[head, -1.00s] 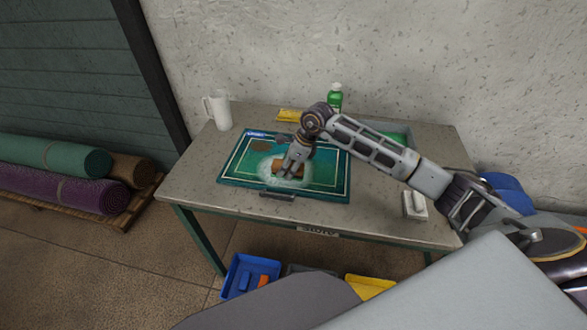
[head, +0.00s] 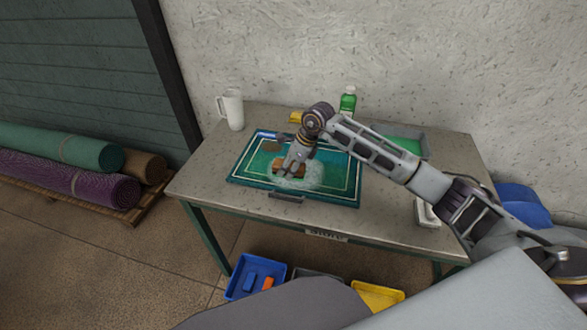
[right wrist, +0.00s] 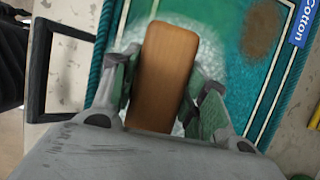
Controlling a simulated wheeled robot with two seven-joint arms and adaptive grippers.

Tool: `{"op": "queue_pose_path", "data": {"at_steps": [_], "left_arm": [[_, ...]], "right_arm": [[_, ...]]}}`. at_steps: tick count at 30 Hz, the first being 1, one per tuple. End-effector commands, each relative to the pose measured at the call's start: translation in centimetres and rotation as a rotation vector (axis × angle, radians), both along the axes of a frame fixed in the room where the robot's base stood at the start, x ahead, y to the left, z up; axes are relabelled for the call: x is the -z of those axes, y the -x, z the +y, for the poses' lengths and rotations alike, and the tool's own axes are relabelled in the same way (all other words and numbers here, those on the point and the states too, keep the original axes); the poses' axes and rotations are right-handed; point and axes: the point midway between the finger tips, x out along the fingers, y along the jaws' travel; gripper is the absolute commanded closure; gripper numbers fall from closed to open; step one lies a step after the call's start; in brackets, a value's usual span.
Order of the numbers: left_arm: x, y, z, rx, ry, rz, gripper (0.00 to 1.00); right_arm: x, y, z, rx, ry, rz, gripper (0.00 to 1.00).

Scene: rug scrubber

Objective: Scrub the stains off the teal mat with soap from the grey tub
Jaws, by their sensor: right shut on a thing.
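The teal mat (head: 345,188) lies on the table, with a blue label reading "Cotton" (right wrist: 303,22) at its far corner. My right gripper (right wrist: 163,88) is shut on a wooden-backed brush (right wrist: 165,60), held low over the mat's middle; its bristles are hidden. In the head view the brush (head: 283,164) sits beside whitish foam (head: 302,180). A brown stain (right wrist: 261,30) shows on the mat beyond the brush. The grey tub (head: 425,142) with green contents stands at the back right, partly behind my right arm. My left gripper is out of view.
A white jug (head: 232,110) stands at the back left, a green bottle (head: 347,103) and a yellow item (head: 296,117) at the back. A white object (head: 427,213) lies near the right edge. Bins (head: 255,277) sit below; rolled mats (head: 75,188) lie at left.

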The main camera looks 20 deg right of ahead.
Motion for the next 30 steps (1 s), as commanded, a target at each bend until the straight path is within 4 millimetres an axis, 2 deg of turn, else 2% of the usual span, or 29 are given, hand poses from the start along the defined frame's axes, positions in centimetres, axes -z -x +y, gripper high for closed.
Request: {"op": "queue_pose_path", "data": {"at_steps": [6, 13, 23, 30], "left_arm": [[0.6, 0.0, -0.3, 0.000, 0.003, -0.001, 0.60], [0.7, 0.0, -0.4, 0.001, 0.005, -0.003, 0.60], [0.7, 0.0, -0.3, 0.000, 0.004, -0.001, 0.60], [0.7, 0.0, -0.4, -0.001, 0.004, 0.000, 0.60]], "right_arm": [[0.4, -0.7, 1.3, -0.001, -0.001, 0.003, 0.86], [0.4, -0.9, 1.6, -0.001, 0.000, 0.003, 0.86], [0.5, -0.7, 1.4, -0.001, 0.001, 0.006, 0.86], [0.6, 0.1, 0.1, 0.000, 0.004, 0.009, 0.86]]}}
